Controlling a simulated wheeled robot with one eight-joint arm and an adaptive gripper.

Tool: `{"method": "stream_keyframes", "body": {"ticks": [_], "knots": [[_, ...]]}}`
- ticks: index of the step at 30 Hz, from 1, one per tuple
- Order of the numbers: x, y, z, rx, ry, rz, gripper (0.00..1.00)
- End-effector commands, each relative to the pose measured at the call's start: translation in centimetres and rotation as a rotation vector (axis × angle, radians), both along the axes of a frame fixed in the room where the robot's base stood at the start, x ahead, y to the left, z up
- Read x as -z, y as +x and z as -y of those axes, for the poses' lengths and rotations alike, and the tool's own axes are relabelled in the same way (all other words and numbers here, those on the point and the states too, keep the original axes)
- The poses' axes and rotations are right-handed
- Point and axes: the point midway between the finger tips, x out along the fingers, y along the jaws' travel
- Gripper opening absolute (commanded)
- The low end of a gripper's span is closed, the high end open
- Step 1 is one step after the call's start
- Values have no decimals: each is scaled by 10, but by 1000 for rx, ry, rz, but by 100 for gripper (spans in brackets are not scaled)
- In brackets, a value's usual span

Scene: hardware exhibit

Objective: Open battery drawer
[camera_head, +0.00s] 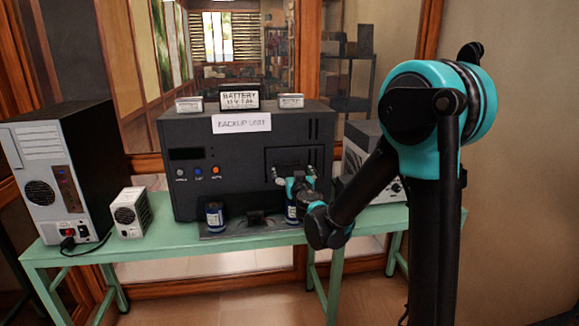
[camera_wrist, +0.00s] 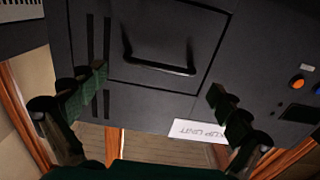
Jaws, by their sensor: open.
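The dark backup unit (camera_head: 240,160) stands on the green table with a white "BACKUP UNIT" label (camera_head: 241,123). The battery drawer (camera_head: 280,155) is a square panel on the right of its front and looks flush and shut. In the wrist view, turned upside down, the drawer panel (camera_wrist: 135,85) has a dark bar handle (camera_wrist: 158,67). My gripper (camera_head: 294,175) is in front of the drawer and partly hides it and the handle. In the wrist view my gripper (camera_wrist: 162,100) is open and empty, its fingers to either side of the handle; contact does not show.
Blue cylindrical batteries (camera_head: 214,216) stand on a dark ledge below the unit, one partly behind my gripper. A computer tower (camera_head: 48,180) and a small white box (camera_head: 131,212) stand left. Another device (camera_head: 362,160) is close on the right, behind my arm. The green table (camera_head: 170,245) has bare front edge.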

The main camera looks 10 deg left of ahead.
Motion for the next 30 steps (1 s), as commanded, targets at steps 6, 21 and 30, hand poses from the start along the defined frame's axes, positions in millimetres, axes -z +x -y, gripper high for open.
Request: {"method": "stream_keyframes", "body": {"ticks": [6, 21, 30], "knots": [[0, 34, -10, 0, 0, 0, 100], [0, 50, -14, 0, 0, 0, 100], [0, 50, -14, 0, 0, 0, 65]]}}
